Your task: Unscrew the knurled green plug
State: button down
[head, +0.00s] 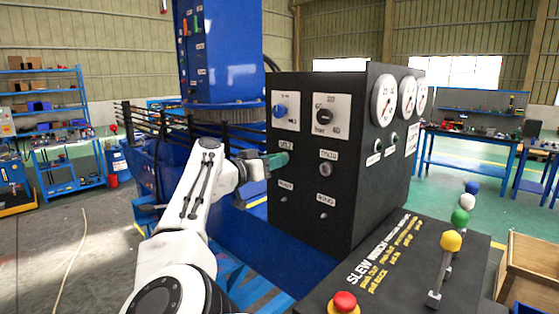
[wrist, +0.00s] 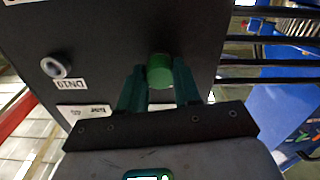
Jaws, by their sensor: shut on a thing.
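The green plug (wrist: 160,70) sits on the dark face of the control cabinet (head: 300,225), and its round end shows in the wrist view. My gripper (wrist: 158,78) has its two teal fingers on either side of the plug, shut on it. In the head view my gripper (head: 281,160) reaches the left part of the cabinet face from the left, just under a small white label.
A grey ring-shaped fitting (head: 326,168) is right of my gripper, with a blue knob (head: 280,111) and a black knob (head: 325,117) above. Black rails (head: 150,120) run behind my arm. A lever console (head: 400,262) with a red button (head: 344,301) stands in front right.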

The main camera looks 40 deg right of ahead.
jog(key=shift+w+a+f, duration=0.1)
jog(key=shift+a+f, duration=0.05)
jog(key=n, duration=0.5)
jog(key=c, duration=0.9)
grip_release()
jog(key=shift+a, duration=0.1)
jog(key=shift+o, duration=0.9)
jog(key=shift+d, duration=0.2)
jog(key=shift+c, duration=0.7)
